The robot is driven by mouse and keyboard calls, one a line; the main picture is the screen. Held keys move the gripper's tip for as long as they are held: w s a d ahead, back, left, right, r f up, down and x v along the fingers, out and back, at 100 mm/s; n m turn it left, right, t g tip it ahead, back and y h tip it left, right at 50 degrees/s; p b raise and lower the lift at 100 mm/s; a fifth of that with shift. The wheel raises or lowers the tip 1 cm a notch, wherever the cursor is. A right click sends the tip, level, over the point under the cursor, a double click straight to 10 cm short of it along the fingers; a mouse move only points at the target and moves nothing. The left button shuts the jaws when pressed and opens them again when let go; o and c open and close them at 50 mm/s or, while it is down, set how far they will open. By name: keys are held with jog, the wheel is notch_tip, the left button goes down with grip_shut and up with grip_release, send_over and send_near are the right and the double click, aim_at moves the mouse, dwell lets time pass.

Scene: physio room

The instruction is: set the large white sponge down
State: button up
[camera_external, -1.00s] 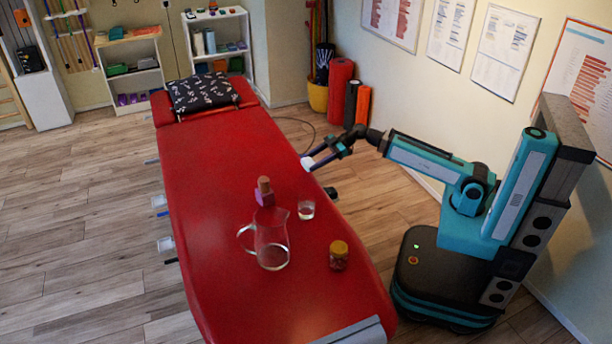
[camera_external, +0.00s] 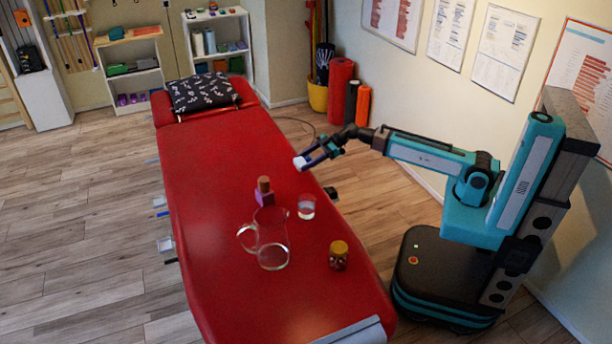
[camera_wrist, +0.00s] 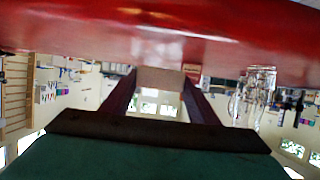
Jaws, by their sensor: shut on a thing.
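The large white sponge (camera_external: 300,162) is a small pale block in the external view. It sits between the fingertips of my gripper (camera_external: 308,158), which is shut on it. The sponge shows at the right long edge of the red treatment table (camera_external: 215,160); I cannot tell its exact height above it. In the wrist view the sponge (camera_wrist: 160,79) looks tan, between the two dark fingers, with the red table (camera_wrist: 80,30) across the top of the picture.
A patterned pillow (camera_external: 203,92) lies at the far end. The table between pillow and bottle is clear.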

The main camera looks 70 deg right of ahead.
send_over(284, 171)
jog(key=shift+w+a+f, duration=0.1)
jog(key=shift+a+f, duration=0.1)
jog(key=shift+f, duration=0.25)
dwell(0.5)
jog(key=shift+f, duration=1.8)
jog(key=shift+f, duration=0.15)
jog(key=o, duration=1)
jog(key=shift+r, duration=0.2)
jog(key=v, duration=1.2)
